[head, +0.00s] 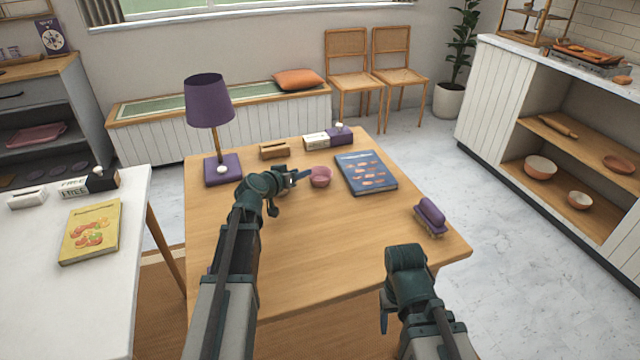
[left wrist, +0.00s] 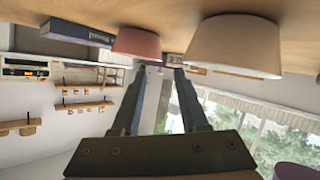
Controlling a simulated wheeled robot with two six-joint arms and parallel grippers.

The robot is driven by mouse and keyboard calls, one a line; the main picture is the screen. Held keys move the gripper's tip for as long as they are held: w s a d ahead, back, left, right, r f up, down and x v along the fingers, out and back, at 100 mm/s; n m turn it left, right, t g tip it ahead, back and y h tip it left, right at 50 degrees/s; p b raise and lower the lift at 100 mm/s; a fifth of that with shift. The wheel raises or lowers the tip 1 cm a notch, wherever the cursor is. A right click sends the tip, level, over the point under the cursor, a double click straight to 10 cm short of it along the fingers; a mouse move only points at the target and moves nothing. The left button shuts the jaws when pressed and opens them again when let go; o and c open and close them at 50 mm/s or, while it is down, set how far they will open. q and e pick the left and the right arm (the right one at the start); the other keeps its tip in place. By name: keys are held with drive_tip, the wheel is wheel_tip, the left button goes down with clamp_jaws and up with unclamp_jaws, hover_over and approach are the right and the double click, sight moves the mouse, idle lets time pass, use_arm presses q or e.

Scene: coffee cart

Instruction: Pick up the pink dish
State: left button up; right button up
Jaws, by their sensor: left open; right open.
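The pink dish (head: 320,177), a small round bowl, stands on the wooden table between the lamp and the blue book. My left gripper (head: 301,176) is open and low over the table, just left of the dish. In the left wrist view, which is upside down, the dish (left wrist: 138,43) lies ahead of the open fingertips (left wrist: 158,66), toward the left finger. No contact is clear, and nothing is between the fingers. My right gripper (head: 384,312) is open and empty near the table's front right edge.
A beige bowl-like thing (left wrist: 235,45) is close beside my left gripper in the left wrist view. The table's front middle is clear.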

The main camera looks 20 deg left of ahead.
sight(320, 178)
use_arm(q)
drive_tip(key=shift+f+b+x, duration=0.1)
drive_tip(key=shift+b+x, duration=0.5)
drive_tip(key=shift+x, duration=0.8)
drive_tip(key=shift+f+b+x, duration=0.15)
drive_tip(key=shift+b+x, duration=0.45)
drive_tip(key=shift+x, duration=0.8)
drive_tip(key=shift+s+d, duration=0.1)
drive_tip(key=shift+s, duration=0.1)
clamp_jaws()
